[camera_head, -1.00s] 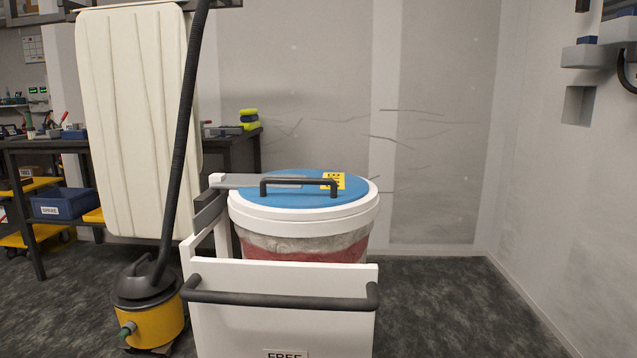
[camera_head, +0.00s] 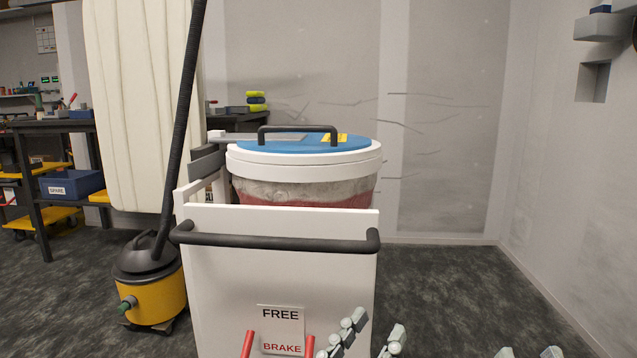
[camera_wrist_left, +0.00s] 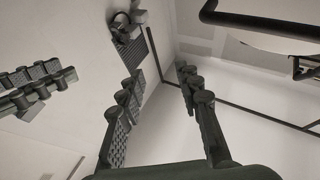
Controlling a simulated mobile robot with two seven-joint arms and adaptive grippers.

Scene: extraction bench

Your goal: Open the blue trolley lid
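The blue trolley lid (camera_head: 283,146) lies flat on the white-rimmed drum (camera_head: 300,164), closed, with a black bar handle (camera_head: 298,129) on top. The drum stands in a white trolley (camera_head: 275,275) with a dark push bar (camera_head: 275,243). My left gripper (camera_head: 368,340) is low at the bottom edge, in front of the trolley and well below the lid. In the left wrist view its two fingers (camera_wrist_left: 160,105) are apart with nothing between them. My right gripper (camera_head: 528,354) barely shows at the bottom, further right, its fingertips apart and apparently empty.
A FREE/BRAKE label (camera_head: 281,329) is on the trolley front, with red bars beside it. A yellow vacuum (camera_head: 155,297) with a black hose (camera_head: 178,140) stands left of the trolley. A grey arm (camera_head: 201,164) reaches the lid's left side. Floor to the right is clear.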

